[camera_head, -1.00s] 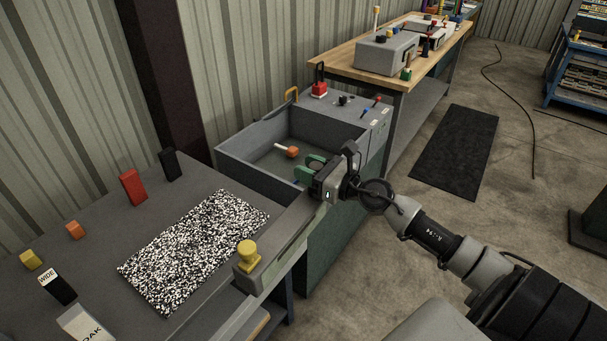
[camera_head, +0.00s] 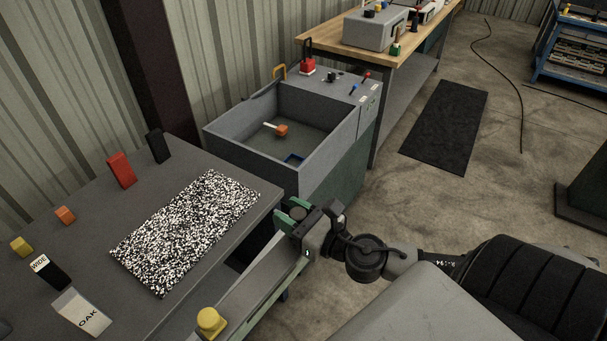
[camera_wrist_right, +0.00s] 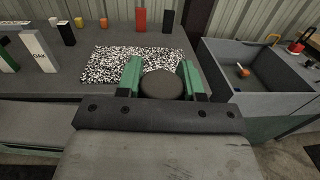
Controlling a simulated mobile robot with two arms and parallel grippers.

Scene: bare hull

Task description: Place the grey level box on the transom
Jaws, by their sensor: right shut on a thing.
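My right gripper (camera_head: 297,213) has green fingers and is shut on a dark grey, round-topped thing (camera_wrist_right: 162,84). It is held above the floor beside the near bench edge. Its lower part is hidden, so I cannot tell its full shape or whether it is the grey level box. A long grey beam (camera_head: 262,287) with a yellow knob (camera_head: 210,320) runs below the gripper. I cannot tell whether the beam is the transom or part of me. My left gripper is out of view.
A grey bench holds a speckled mat (camera_head: 187,230) and several small blocks, including a red one (camera_head: 121,169). A wooden table (camera_head: 335,50) is behind.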

